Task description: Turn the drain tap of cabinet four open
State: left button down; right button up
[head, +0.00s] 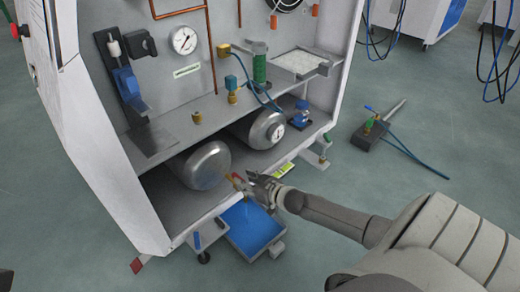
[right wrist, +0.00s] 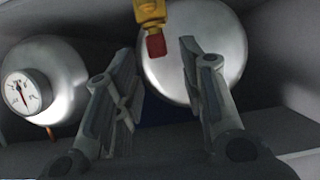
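The drain tap shows in the head view as a small yellow and red piece (head: 236,179) at the front edge of the cabinet's lower shelf, before the left silver tank (head: 203,166). In the right wrist view its yellow body (right wrist: 149,10) hangs in from the top, with a red end (right wrist: 156,46) below. My right gripper (head: 250,181) is beside the tap. In the right wrist view its two fingers (right wrist: 157,62) are apart, and the red end sits near the gap between their tips; contact cannot be told. My left gripper is out of view.
A second tank with a gauge (head: 262,129) lies to the right on the shelf. A blue tray (head: 252,228) is on the floor below the tap. The cabinet's white side wall (head: 105,165) stands at left.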

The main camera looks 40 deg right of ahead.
jog(key=v, duration=0.8)
dwell(0.4)
